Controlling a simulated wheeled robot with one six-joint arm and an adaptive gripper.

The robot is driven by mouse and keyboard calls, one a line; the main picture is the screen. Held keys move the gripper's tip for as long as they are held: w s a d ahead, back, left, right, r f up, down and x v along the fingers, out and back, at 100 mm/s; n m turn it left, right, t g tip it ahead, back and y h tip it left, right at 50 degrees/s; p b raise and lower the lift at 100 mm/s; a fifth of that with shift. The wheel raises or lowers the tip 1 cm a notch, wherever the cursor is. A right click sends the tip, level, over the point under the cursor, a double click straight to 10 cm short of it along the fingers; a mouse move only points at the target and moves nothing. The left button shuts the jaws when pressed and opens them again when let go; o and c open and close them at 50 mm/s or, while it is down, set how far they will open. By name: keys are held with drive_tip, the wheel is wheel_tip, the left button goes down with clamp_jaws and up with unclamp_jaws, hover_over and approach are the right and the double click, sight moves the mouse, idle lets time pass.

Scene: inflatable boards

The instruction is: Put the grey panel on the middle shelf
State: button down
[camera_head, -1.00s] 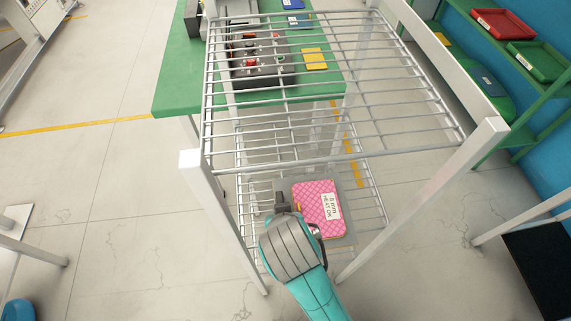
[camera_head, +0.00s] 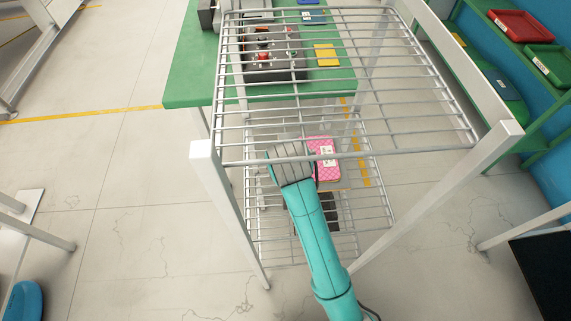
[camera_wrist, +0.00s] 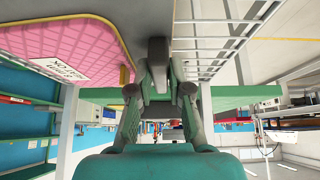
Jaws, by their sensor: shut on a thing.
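In the head view my gripper (camera_head: 290,152) is partly behind the front bar of the upper wire shelf (camera_head: 425,110). The panel is below that shelf and above a lower wire shelf (camera_head: 362,232). I cannot tell whether it touches the lower shelf.
White rack posts (camera_head: 225,195) stand left and right of my arm. A dark patch (camera_head: 322,212) shows below the panel. A green table (camera_head: 190,85) with a control box (camera_head: 275,65) and a yellow panel (camera_head: 326,55) stands behind. Green shelving with trays (camera_head: 515,23) is at right.

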drive_tip(key=shift+f, duration=0.95)
drive_tip(key=c, duration=1.1)
unclamp_jaws()
drive_tip(key=shift+f, duration=0.1)
drive_tip(key=shift+v, duration=3.85)
